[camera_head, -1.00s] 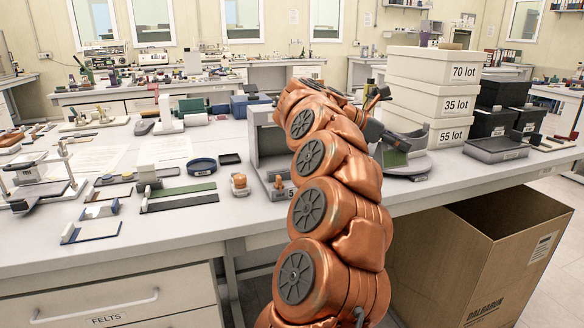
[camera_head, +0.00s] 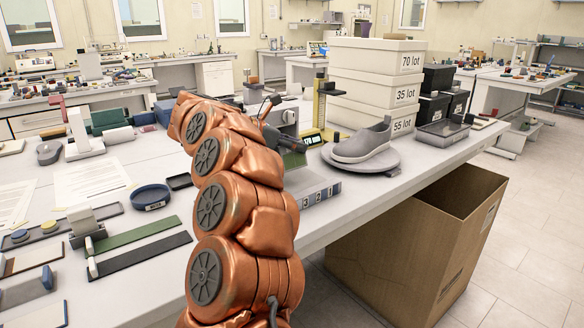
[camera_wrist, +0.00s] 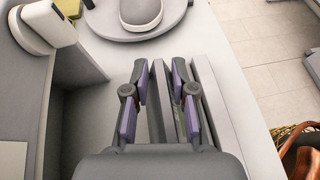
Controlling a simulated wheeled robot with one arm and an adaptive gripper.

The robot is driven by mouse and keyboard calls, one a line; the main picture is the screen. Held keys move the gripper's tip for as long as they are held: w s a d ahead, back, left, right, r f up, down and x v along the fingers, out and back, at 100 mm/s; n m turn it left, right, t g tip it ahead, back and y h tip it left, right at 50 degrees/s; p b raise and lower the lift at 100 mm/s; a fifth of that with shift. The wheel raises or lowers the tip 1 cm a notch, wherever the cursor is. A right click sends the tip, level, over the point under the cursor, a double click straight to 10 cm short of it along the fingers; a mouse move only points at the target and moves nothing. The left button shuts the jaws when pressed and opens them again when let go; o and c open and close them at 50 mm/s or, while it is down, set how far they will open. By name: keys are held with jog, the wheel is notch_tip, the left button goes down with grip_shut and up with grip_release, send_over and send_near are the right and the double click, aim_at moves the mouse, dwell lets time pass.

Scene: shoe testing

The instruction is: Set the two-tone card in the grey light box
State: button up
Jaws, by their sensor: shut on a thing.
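My gripper (camera_wrist: 159,105) has its purple-padded fingers at the slotted grey rack (camera_wrist: 225,115), seen from above in the wrist view. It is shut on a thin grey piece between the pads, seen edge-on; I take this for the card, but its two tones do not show. The rack, labelled 3, 2, 1, also shows in the head view (camera_head: 321,191), right of my arm. A grey-walled box at the left of the wrist view looks like the light box (camera_wrist: 25,85); in the head view my arm hides it. My arm also hides the fingertips there.
A grey shoe (camera_head: 362,141) stands on a round turntable (camera_head: 388,160) just beyond the rack. A yellow gauge stand (camera_head: 319,100) is behind it. White lot boxes (camera_head: 372,91) are stacked farther back. A cardboard box (camera_head: 410,245) stands below the table edge. Strips and trays lie left.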

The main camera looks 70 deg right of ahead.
aim_at(293, 163)
jog(key=shift+s+f, duration=0.1)
jog(key=shift+f, duration=2.8)
jog(key=o, duration=0.8)
jog(key=shift+r, duration=0.15)
jog(key=shift+w+a, duration=0.25)
jog(key=shift+w, duration=0.05)
jog(key=v, duration=1.1)
jog(key=shift+a+r+b, duration=0.1)
jog(key=shift+a+b, duration=0.05)
jog(key=shift+b, duration=0.2)
